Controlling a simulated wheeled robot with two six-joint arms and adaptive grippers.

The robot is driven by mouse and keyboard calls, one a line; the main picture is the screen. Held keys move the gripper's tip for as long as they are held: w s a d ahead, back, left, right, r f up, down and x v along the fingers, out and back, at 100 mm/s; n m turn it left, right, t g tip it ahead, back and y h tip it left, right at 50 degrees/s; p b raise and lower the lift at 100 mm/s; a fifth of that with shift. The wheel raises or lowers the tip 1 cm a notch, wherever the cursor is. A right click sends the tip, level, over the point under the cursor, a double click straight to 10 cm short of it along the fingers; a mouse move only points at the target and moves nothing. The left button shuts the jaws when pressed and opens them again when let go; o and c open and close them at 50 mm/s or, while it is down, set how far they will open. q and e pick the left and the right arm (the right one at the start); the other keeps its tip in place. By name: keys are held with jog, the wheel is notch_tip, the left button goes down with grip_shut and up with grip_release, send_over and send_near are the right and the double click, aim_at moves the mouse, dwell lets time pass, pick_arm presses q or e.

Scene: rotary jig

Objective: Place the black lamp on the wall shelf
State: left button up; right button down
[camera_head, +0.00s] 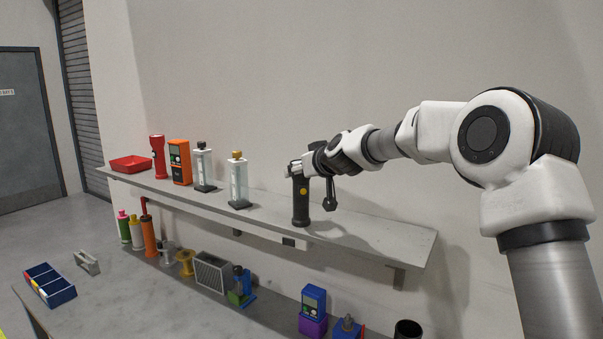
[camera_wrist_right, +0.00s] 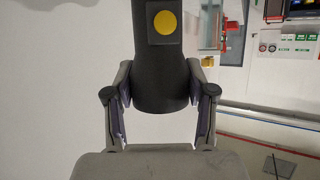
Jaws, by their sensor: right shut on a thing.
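The black lamp (camera_head: 301,203) is upright at the wall shelf (camera_head: 375,233), with a yellow round spot on its side. Its base appears to be on or just over the shelf top; I cannot tell if it touches. My right gripper (camera_head: 298,170) is around the upper part of the lamp. In the right wrist view the lamp (camera_wrist_right: 158,60) stands between the two fingers of my right gripper (camera_wrist_right: 160,100), which are shut on it. My left gripper is not in view.
On the shelf to the left are a white bottle-like unit with a gold top (camera_head: 238,180), a similar one with a dark top (camera_head: 203,168), an orange meter (camera_head: 180,162), a red torch (camera_head: 158,157) and a red tray (camera_head: 131,164). The shelf's right end is clear. Several items stand below.

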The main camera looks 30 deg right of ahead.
jog(key=shift+c, duration=1.9)
grip_release()
jog(key=shift+s, duration=0.15)
jog(key=shift+r+p, duration=0.25)
jog(key=shift+p, duration=0.1)
jog(key=p+v, duration=0.7)
jog(key=v, duration=0.4)
jog(key=shift+s, duration=0.35)
jog(key=shift+s, duration=0.15)
